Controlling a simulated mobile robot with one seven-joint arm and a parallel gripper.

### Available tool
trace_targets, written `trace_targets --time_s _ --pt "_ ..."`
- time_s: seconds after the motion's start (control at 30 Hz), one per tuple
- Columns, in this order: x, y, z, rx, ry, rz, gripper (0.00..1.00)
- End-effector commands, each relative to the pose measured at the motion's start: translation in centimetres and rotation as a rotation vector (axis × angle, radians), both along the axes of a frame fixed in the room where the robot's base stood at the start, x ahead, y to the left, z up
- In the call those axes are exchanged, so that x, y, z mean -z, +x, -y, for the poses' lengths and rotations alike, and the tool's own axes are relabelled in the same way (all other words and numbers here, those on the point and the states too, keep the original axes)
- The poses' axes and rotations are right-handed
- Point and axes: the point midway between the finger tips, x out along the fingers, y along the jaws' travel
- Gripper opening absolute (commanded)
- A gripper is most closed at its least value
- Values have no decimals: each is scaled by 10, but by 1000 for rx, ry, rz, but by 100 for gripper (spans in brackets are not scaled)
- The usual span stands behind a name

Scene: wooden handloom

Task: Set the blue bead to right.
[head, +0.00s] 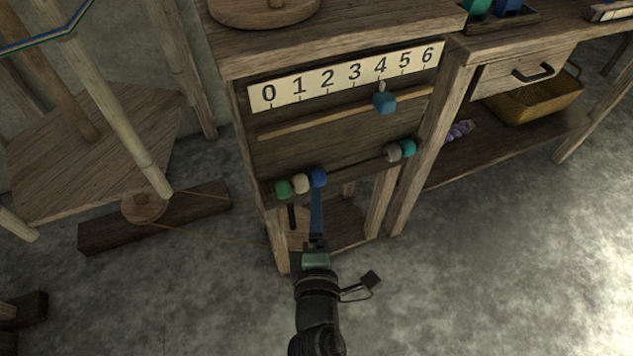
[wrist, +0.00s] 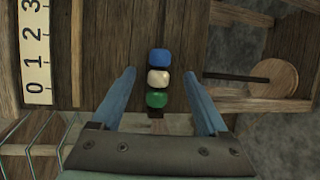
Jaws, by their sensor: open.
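The blue bead (head: 318,177) sits on the lower rod of the wooden frame, right of a cream bead (head: 301,184) and a green bead (head: 283,189). In the wrist view the blue bead (wrist: 159,58) is at the top of this group, touching or nearly touching the cream bead (wrist: 158,77); the green bead (wrist: 156,99) is nearest me. My gripper (head: 317,192) reaches up from below, just under the blue bead. In the wrist view my gripper (wrist: 159,74) is open, its fingers apart on either side of the bead row, holding nothing.
A grey bead (head: 393,152) and a teal bead (head: 408,148) sit at the rod's right end, with bare rod between the groups. Above are a 0-to-6 number scale (head: 345,76) and a blue block (head: 384,103) below the 4. A table with a drawer (head: 525,70) stands right.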

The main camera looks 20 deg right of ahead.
Motion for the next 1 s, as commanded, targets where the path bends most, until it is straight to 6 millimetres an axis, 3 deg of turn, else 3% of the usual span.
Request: trace_targets --time_s 0.2,0.4,0.87,1.0 --pt "5 37 14 0 0 2 77" --pt "10 60 22 0 2 2 77" --pt "11 69 26 0 2 1 77" --pt "11 69 26 0 2 1 54"
